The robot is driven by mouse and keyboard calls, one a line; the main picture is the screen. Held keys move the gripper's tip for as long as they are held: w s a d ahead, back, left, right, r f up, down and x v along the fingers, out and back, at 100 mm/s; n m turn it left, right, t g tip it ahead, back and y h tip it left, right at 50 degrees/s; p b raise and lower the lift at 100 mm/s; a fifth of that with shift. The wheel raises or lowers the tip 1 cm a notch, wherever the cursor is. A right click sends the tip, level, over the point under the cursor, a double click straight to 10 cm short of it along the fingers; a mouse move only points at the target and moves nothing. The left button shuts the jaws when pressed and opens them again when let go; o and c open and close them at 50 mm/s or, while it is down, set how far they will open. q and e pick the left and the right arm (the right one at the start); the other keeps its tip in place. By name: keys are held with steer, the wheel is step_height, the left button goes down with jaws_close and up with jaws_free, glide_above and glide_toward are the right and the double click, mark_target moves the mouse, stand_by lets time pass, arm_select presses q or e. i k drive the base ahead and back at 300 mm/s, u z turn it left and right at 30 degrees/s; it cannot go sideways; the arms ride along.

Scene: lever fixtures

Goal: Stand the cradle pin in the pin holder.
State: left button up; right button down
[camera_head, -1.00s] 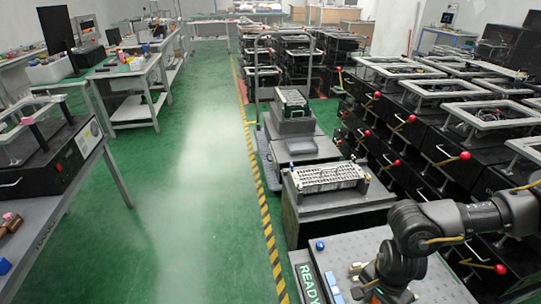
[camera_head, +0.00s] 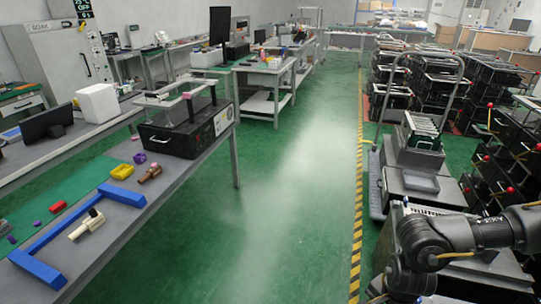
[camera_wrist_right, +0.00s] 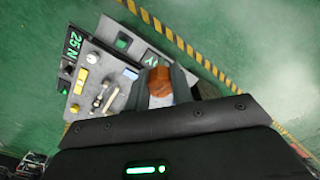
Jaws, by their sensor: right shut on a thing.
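My right gripper (camera_wrist_right: 160,82) shows in the right wrist view, shut on an orange-brown, faceted piece (camera_wrist_right: 159,84). I take this piece to be the cradle pin; most of its length is hidden by the jaws and the wrist. It is held above or near a grey panel. In the head view my right arm reaches in at the lower right, and its gripper is out of sight. I cannot pick out the pin holder with certainty. My left gripper is in neither view.
The grey panel (camera_wrist_right: 91,70) carries a green 25 N display (camera_wrist_right: 73,44), yellow knobs and small metal parts. At left, a table holds a blue bracket (camera_head: 36,276), a beige clamp piece (camera_head: 86,226), a yellow tray (camera_head: 122,171) and a black box fixture (camera_head: 186,134). Green floor lies between.

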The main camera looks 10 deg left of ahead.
mark_target(141, 161)
steer(key=i, duration=5.05)
steer(key=u, duration=4.15)
